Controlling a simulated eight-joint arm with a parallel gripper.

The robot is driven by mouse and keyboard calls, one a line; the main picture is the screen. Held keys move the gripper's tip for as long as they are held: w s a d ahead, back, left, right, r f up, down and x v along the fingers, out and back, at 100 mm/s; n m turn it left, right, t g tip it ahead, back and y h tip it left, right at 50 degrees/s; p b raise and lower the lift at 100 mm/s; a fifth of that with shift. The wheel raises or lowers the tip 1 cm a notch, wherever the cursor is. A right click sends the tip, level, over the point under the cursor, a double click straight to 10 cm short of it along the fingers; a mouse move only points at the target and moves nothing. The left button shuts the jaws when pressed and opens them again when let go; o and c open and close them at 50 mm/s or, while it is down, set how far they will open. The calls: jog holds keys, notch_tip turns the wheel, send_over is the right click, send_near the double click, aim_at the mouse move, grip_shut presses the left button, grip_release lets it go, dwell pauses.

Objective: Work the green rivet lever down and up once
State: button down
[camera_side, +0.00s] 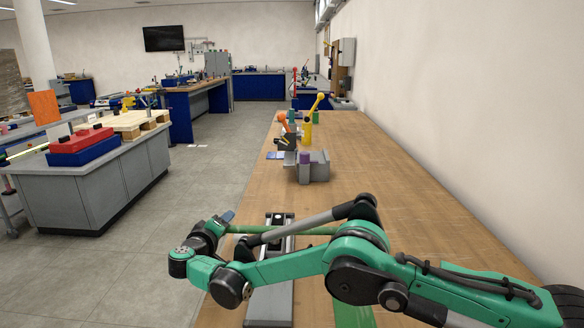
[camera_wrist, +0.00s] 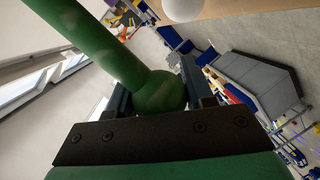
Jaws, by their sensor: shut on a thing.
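The green rivet lever (camera_side: 305,231) is a long green rod lying close to level in the side view, partly hidden behind my arm. In the wrist view the lever (camera_wrist: 95,40) runs in from the upper left and ends in a worn green ball (camera_wrist: 160,92). My gripper (camera_wrist: 158,90) has a dark finger on each side of the ball and is shut on it. In the side view my gripper (camera_side: 226,218) is at the lever's left end, beyond the table's left edge. A grey metal base (camera_side: 279,217) stands below, mostly covered by my arm.
Farther along the wooden table (camera_side: 400,180) stand a grey fixture with a purple part (camera_side: 313,170), an orange-topped lever (camera_side: 283,124) and a yellow lever (camera_side: 308,122). A plain wall (camera_side: 440,80) borders the right side. Open floor (camera_side: 205,190) lies to the left.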

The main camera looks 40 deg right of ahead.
jog(key=shift+r, duration=0.15)
jog(key=s+d+r+m+t+y, duration=0.25)
jog(key=r+m, duration=0.25)
jog(key=r, duration=1)
jog(key=s+d+r+m+t, duration=0.1)
jog(key=s+d+r+m, duration=0.5)
jog(key=s+d+r, duration=0.3)
jog(key=shift+s+d+r+y, duration=0.4)
jog(key=shift+s+d+y, duration=0.05)
jog(key=shift+s+d, duration=0.2)
jog(key=shift+c, duration=1.7)
grip_release()
jog(key=shift+a, duration=0.1)
